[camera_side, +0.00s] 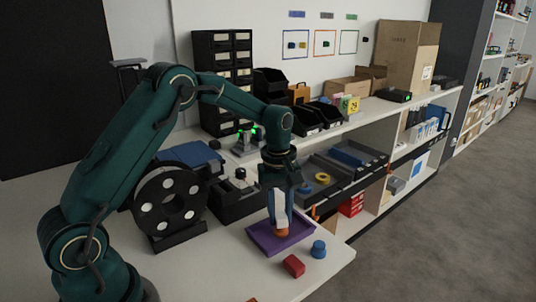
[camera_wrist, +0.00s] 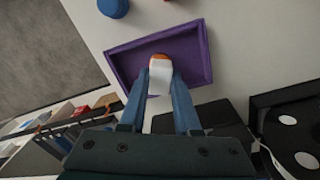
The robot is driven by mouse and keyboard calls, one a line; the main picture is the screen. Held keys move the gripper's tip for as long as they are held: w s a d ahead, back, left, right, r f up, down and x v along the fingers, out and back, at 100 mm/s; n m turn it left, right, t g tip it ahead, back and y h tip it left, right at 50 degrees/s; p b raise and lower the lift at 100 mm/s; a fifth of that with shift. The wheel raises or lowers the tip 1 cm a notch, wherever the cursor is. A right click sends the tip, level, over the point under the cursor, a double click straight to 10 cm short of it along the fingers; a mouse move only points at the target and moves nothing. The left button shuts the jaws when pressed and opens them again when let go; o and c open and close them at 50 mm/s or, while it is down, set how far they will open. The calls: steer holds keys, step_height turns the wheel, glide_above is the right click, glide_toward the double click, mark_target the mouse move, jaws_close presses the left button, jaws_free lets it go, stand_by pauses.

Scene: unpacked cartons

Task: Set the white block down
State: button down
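My gripper (camera_side: 279,208) points straight down over the purple tray (camera_side: 262,242) near the table's front right edge. Its blue fingers are closed on the white block (camera_wrist: 160,77), one on each side. In the side view the white block (camera_side: 280,200) is upright and partly covered by a finger. An orange block (camera_side: 281,232) is in the tray directly under the white block. It also shows just past the white block in the wrist view (camera_wrist: 160,57). The two look close together; I cannot tell whether they touch.
A red block (camera_side: 293,266) and a blue cylinder (camera_side: 318,249) stand on the white table in front of the tray. A black reel (camera_side: 170,204) and a black bin (camera_side: 236,197) stand to the left. Grey trays (camera_side: 340,170) lie behind, to the right.

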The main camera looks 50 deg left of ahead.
mark_target(282, 214)
steer(key=shift+r, duration=0.15)
step_height(282, 214, up, 4)
steer(key=shift+r, duration=0.15)
steer(key=s+a+r, duration=0.6)
steer(key=a, duration=0.3)
steer(key=s+d+r+m, duration=0.3)
steer(key=s+d+m, duration=0.1)
steer(key=d+m, duration=0.6)
steer(key=shift+s+d+r+m, duration=0.2)
steer(key=shift+d+m, duration=0.05)
steer(key=shift+m, duration=1.25)
